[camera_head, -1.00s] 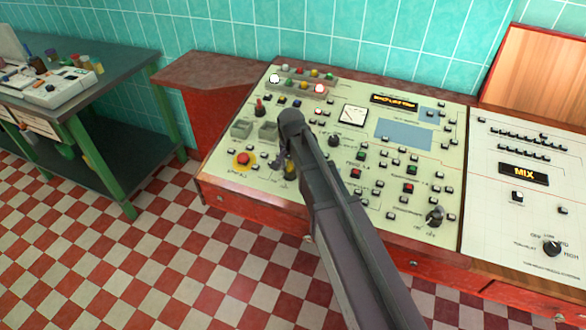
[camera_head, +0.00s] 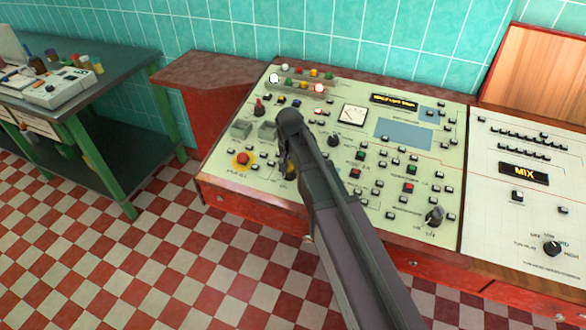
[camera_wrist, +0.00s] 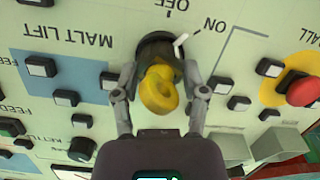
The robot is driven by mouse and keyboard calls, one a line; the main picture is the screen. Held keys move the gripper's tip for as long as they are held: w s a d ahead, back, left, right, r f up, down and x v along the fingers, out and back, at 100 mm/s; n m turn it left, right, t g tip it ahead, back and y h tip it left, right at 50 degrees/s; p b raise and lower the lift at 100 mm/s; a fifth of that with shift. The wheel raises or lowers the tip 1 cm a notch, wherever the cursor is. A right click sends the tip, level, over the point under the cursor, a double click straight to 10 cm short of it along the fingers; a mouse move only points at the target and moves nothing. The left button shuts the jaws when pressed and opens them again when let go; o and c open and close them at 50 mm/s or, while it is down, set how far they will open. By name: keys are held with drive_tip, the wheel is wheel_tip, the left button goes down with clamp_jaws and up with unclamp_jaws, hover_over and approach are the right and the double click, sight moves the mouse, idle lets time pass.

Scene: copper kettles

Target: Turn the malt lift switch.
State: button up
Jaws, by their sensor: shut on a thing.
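The malt lift switch (camera_wrist: 160,89) has a yellow grip on a dark round base and shows upside down in the wrist view, beside the printed words MALT LIFT. OFF and ON are printed around it. A white mark at the base lies close to ON. My gripper (camera_wrist: 158,76) is shut on the switch, one finger on each side of the yellow grip. In the head view my gripper (camera_head: 285,164) reaches down to the left front part of the cream control panel (camera_head: 225,185), and my arm hides most of the switch.
A red emergency button (camera_wrist: 304,91) on a yellow disc sits close beside the switch, with grey square blocks (camera_wrist: 281,143) near it. A second white panel (camera_head: 500,215) with a MIX display stands at right, a green workbench (camera_head: 130,65) at left.

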drive_tip(key=shift+s+n, duration=0.15)
drive_tip(key=shift+n, duration=2.25)
drive_tip(key=shift+a+n, duration=0.15)
drive_tip(key=shift+n, duration=0.25)
drive_tip(key=o, duration=1.2)
drive_tip(key=shift+c, duration=0.2)
drive_tip(key=shift+r, duration=0.15)
